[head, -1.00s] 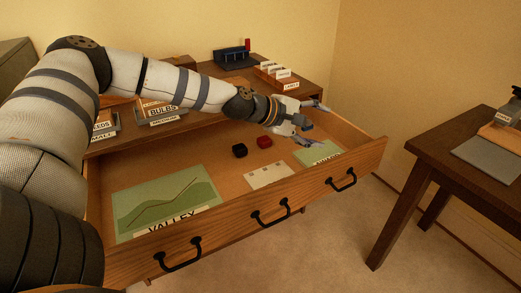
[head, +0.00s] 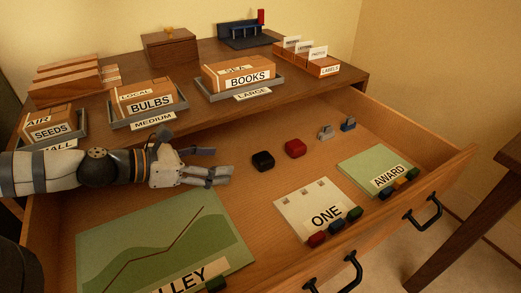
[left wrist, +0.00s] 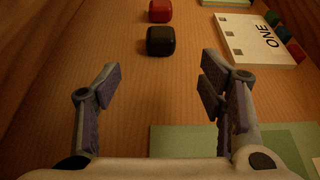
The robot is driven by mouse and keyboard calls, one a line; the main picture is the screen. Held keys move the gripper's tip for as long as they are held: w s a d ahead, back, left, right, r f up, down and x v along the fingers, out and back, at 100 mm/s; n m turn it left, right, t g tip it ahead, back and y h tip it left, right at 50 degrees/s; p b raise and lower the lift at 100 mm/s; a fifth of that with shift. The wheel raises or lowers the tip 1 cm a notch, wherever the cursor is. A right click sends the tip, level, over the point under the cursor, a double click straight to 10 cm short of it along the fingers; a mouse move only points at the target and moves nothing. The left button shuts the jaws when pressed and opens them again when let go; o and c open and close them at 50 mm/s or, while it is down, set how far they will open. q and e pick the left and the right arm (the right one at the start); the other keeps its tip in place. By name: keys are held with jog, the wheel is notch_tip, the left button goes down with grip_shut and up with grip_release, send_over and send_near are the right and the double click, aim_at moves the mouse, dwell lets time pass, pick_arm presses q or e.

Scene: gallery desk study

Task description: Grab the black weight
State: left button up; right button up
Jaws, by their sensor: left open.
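The black weight (head: 262,161) is a small rounded black block lying in the open drawer, beside a red block (head: 295,148). In the left wrist view the black weight (left wrist: 160,41) lies ahead of the fingers, roughly between their lines, with the red block (left wrist: 160,11) beyond it. My left gripper (head: 216,164) is open and empty, inside the drawer to the left of the black weight and apart from it. Both its fingers (left wrist: 160,82) show in the left wrist view. My right gripper is not in view.
The open drawer (head: 300,268) also holds a green VALLEY card (head: 150,240), a ONE card (head: 305,200), an AWARD card (head: 365,165) and small grey and blue pieces (head: 348,124). Labelled trays (head: 245,88) stand on the desk behind. Bare drawer floor lies around the black weight.

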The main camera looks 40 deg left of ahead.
pick_arm(q)
jog(key=b, duration=0.3)
send_near(260, 158)
jog(key=shift+w+d+f, duration=0.3)
jog(key=shift+w+f, duration=0.2)
jog(key=shift+f, duration=0.1)
jog(key=shift+w+d+f, duration=0.25)
jog(key=shift+w+f, duration=0.25)
jog(key=shift+f, duration=0.15)
jog(key=x, duration=0.3)
jog(key=r+b+x, duration=0.1)
jog(key=x, duration=0.1)
jog(key=shift+w, duration=0.35)
jog(key=shift+w+d, duration=0.1)
jog(key=shift+w, duration=0.35)
grip_shut()
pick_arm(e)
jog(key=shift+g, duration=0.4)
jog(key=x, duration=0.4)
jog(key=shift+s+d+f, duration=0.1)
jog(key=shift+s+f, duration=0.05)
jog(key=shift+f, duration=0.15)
